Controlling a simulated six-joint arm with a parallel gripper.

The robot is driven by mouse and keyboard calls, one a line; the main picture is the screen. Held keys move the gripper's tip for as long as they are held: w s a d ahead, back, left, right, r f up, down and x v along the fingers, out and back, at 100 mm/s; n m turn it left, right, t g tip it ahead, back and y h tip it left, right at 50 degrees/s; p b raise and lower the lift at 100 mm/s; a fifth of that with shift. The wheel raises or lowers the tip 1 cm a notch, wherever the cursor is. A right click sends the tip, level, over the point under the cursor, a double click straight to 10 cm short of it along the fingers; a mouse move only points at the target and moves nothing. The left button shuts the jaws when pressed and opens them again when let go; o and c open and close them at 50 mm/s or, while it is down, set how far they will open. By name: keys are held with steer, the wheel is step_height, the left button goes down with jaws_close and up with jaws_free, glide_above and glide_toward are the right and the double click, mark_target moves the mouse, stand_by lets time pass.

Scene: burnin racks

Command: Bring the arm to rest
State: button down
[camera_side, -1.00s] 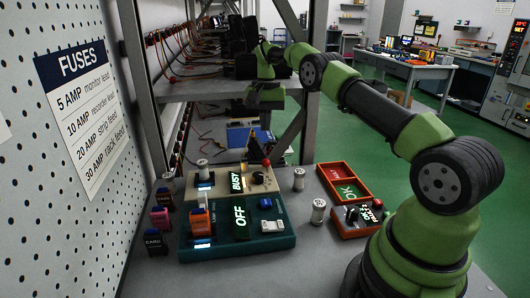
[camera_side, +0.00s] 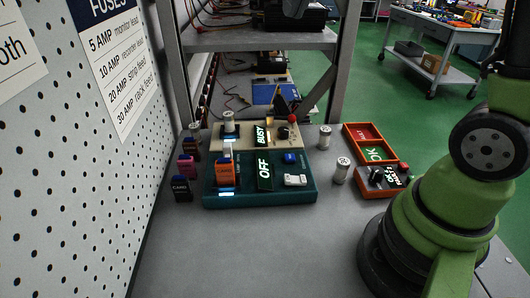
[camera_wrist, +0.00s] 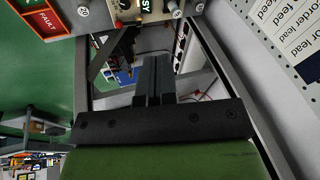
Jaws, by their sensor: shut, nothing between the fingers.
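My gripper (camera_wrist: 153,78) shows in the wrist view with its two dark fingers together and nothing between them. It hangs in free space, with the rack frame and floor behind it and the panel edge beyond its tips.
A teal box (camera_side: 260,190) lit OFF and a beige box (camera_side: 245,137) lit BUSY stand on the grey bench (camera_side: 240,250). A red tray (camera_side: 371,146) and an orange switch box (camera_side: 382,181) lie near my base. A metal rack (camera_side: 262,42) stands behind.

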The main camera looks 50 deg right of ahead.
steer(key=s+a+f+n+t, duration=0.1)
steer(key=s+a, duration=0.1)
steer(key=s, duration=0.3)
steer(key=s+a+f+n+t, duration=0.1)
steer(key=s+a, duration=0.1)
steer(key=s, duration=0.3)
steer(key=s+a+f+t+y, duration=0.1)
steer(key=s+a, duration=0.1)
steer(key=s, duration=0.4)
steer(key=shift+a+n, duration=0.35)
steer(key=shift+n, duration=0.05)
stand_by(2.2)
